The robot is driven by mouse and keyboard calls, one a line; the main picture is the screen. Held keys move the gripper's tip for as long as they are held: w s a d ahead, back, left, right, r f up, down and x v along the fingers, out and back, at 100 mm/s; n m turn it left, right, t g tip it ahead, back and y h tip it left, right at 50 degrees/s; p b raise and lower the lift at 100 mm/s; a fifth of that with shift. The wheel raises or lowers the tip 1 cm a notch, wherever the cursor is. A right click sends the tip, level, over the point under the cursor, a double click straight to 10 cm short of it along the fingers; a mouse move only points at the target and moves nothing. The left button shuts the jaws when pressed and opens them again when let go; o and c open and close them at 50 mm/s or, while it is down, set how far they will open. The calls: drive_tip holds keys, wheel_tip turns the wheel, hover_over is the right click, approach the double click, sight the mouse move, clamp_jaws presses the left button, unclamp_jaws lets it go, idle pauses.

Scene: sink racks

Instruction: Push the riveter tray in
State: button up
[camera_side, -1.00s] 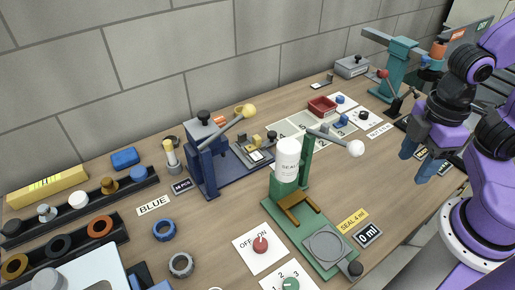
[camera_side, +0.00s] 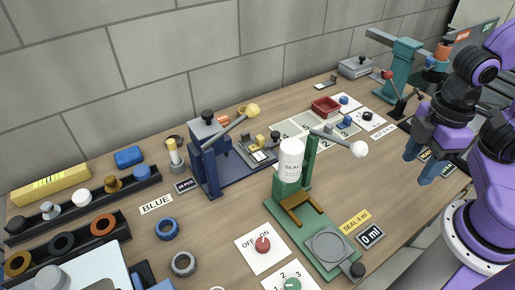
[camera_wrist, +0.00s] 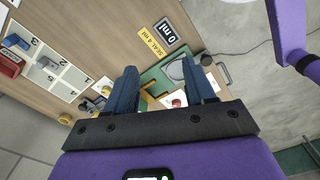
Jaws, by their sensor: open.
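My gripper (camera_side: 432,168) hangs at the right above the table's front edge, open and empty. In the wrist view its two blue fingers (camera_wrist: 163,82) are spread apart with nothing between them. A teal press (camera_side: 399,68) with an orange part stands at the back right, behind my gripper. A white label beside it (camera_side: 384,131) seems to read RIVETER, but it is small. I cannot clearly make out the riveter tray; my arm hides part of that area.
A green sealing press (camera_side: 288,172) with a white-knobbed lever stands mid-table, its round plate (camera_side: 328,245) at the front. A blue press (camera_side: 205,160) is left of it. A red bin (camera_side: 326,107) and a numbered grid lie behind. The wall closes the back.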

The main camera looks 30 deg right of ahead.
wheel_tip(320, 180, up, 5)
drive_tip(key=shift+r, duration=0.1)
drive_tip(key=shift+c, duration=0.3)
drive_tip(key=shift+m, duration=0.5)
drive_tip(key=w+a, duration=0.2)
drive_tip(key=w, duration=0.1)
drive_tip(key=w+a+r, duration=0.1)
drive_tip(key=w+a, duration=0.1)
drive_tip(key=w, duration=0.2)
drive_tip(key=w+a+r, duration=0.1)
drive_tip(key=w+a, duration=0.1)
drive_tip(key=w, duration=0.1)
drive_tip(key=shift+w+r, duration=0.2)
drive_tip(key=shift+r, duration=0.05)
drive_tip(key=w+a, duration=0.3)
drive_tip(key=w, duration=0.7)
drive_tip(key=m, duration=0.3)
hover_over(274, 133)
wheel_tip(274, 133, down, 8)
wheel_tip(274, 133, down, 18)
